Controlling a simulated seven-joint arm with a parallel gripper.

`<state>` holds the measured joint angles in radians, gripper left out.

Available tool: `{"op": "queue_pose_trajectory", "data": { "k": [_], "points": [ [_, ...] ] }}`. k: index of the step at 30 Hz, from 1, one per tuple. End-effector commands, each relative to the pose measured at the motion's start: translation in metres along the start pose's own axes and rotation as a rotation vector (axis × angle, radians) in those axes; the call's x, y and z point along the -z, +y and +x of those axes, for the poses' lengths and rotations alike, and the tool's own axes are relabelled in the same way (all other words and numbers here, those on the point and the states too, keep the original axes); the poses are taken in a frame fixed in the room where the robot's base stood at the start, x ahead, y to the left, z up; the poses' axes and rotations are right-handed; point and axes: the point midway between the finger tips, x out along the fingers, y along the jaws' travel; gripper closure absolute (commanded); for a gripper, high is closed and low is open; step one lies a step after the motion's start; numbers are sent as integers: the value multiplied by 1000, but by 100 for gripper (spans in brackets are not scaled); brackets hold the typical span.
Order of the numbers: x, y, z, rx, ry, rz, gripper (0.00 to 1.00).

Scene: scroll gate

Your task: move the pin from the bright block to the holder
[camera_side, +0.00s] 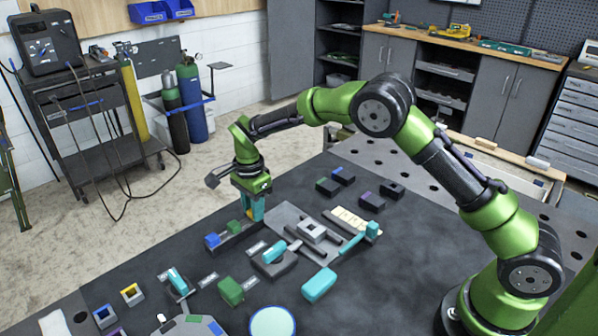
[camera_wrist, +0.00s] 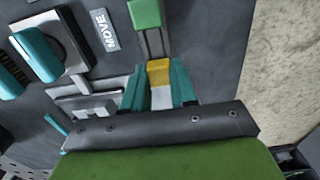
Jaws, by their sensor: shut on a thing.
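My gripper (camera_side: 256,209) is low at the far end of a dark rail, its teal fingers closed on a yellow piece (camera_wrist: 159,72). The wrist view also shows the fingers (camera_wrist: 160,90) on either side of it. A bright grey block (camera_side: 312,231) with a square opening stands on a grey plate to the right of my gripper. I cannot tell which piece is the pin.
A green block (camera_side: 234,226) and a blue block (camera_side: 212,240) are on the rail beside my gripper. A teal block (camera_side: 319,284) lies near the front. A teal-handled tool (camera_side: 362,238) lies right of the grey plate.

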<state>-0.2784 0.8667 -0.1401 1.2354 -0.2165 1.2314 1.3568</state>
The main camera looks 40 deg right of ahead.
Motion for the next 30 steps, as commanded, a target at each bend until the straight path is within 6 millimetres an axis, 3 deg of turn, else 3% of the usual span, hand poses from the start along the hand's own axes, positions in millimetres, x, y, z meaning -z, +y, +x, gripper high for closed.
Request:
{"op": "queue_pose_trajectory", "data": {
  "k": [15,16,21,27,30],
  "points": [
    [0,0,4,1,0,0,100],
    [0,0,4,1,0,0,69],
    [0,0,4,1,0,0,43],
    [0,0,4,1,0,0,43],
    [0,0,4,0,0,0,28]
  ]
}}
